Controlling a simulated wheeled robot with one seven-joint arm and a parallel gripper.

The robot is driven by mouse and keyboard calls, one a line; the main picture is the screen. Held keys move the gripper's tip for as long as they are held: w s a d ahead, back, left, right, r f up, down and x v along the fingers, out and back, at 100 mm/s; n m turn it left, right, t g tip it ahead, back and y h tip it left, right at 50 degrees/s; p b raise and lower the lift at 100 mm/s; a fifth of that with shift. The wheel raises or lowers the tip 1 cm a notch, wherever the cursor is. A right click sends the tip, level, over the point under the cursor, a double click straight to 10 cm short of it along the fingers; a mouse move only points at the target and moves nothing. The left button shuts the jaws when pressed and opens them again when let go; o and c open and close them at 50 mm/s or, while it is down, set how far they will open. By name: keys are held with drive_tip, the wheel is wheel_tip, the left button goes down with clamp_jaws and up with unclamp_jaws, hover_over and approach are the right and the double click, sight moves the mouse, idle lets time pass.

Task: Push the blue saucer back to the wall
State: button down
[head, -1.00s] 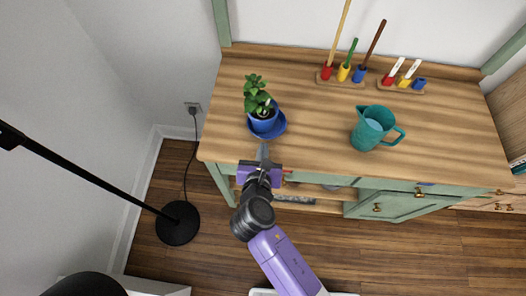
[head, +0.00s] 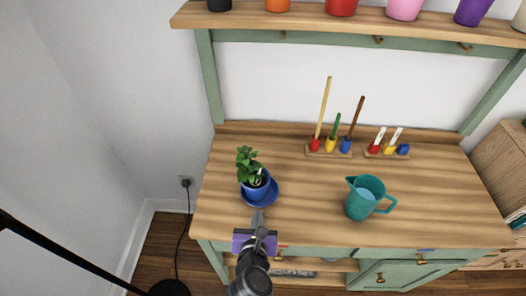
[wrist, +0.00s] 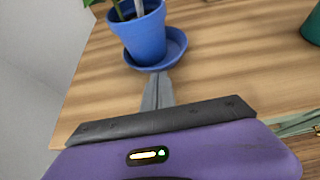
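The blue saucer (head: 269,197) lies near the left front of the wooden bench top, and a blue pot (head: 257,187) with a leafy green plant stands in it. In the wrist view the saucer (wrist: 177,48) shows around the foot of the pot (wrist: 144,36). My gripper (head: 258,214) is at the front edge of the bench, just in front of the saucer. Its grey fingers (wrist: 158,85) are together with nothing between them. Their tips are at or very near the saucer's front rim; I cannot tell whether they touch.
A teal jug (head: 362,199) stands to the right. A wooden holder with coloured tools (head: 330,147) and a smaller one (head: 387,150) stand at the back. The bench top (head: 225,160) behind the saucer is clear to the back wall (head: 262,85). A shelf with pots (head: 340,24) hangs above.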

approach(262, 164)
drive_tip(key=shift+w+r+b+x, duration=0.15)
drive_tip(key=shift+b+x, duration=0.35)
drive_tip(key=shift+x, duration=0.55)
drive_tip(key=shift+w+r+b+x, duration=0.1)
drive_tip(key=shift+r+b+x, duration=0.25)
drive_tip(key=shift+x, duration=0.7)
drive_tip(key=shift+w+r+b+x, duration=0.1)
drive_tip(key=shift+b+x, duration=0.5)
drive_tip(key=shift+x, duration=0.5)
drive_tip(key=shift+s+r+p, duration=0.15)
drive_tip(key=shift+s+p, duration=1)
drive_tip(key=shift+s, duration=0.25)
drive_tip(key=shift+s+p, duration=0.8)
drive_tip(key=shift+s, duration=0.45)
idle(0.3)
wheel_tip(262, 164, up, 8)
drive_tip(key=p, duration=0.8)
drive_tip(key=shift+p, duration=0.35)
